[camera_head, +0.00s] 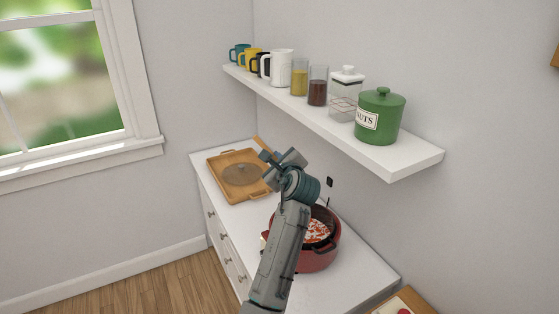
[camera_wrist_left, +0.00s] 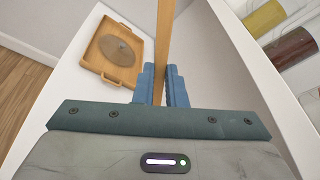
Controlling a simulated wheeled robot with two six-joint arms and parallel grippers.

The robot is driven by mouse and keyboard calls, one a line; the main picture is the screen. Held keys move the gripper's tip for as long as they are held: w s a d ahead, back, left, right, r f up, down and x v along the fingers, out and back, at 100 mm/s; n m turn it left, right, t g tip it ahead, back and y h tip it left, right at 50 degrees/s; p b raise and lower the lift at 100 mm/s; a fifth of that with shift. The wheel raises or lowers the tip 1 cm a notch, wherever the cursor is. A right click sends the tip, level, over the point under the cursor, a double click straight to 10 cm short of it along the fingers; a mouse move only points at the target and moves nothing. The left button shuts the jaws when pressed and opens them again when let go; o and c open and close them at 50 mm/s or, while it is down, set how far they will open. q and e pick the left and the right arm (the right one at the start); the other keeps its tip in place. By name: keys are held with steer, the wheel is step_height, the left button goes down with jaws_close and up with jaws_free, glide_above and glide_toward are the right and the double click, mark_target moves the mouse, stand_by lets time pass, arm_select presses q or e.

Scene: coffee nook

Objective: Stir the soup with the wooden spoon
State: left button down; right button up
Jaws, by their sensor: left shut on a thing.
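My left gripper (camera_head: 277,158) is above the counter, left of and above the red pot (camera_head: 318,260) in the head view. In the left wrist view, its blue fingers (camera_wrist_left: 160,85) are shut on a flat wooden handle, the wooden spoon (camera_wrist_left: 165,35), which runs up out of the picture. A short bit of wood also shows behind the gripper in the head view, probably the spoon. The spoon's far end cannot be seen. The pot holds reddish soup with pale bits (camera_head: 318,231); my left arm hides its left part. My right gripper is not in view.
A wooden tray (camera_head: 218,187) with a round lid lies at the counter's far end. A white shelf (camera_head: 400,160) above holds mugs, jars and a green canister (camera_head: 380,115). A thin dark upright item (camera_head: 329,183) shows behind the pot. White counter (camera_head: 345,290) is clear in front.

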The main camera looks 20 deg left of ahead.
arm_select(q)
steer(key=shift+s+a+f+b, duration=1.1)
steer(key=shift+a+f+b, duration=1.25)
steer(key=shift+a, duration=0.85)
steer(key=w+d+f+b, duration=0.3)
steer(key=d+f, duration=0.4)
steer(key=f, duration=0.4)
steer(key=shift+b, duration=0.65)
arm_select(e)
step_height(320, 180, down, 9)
arm_select(q)
steer(key=shift+a, duration=0.1)
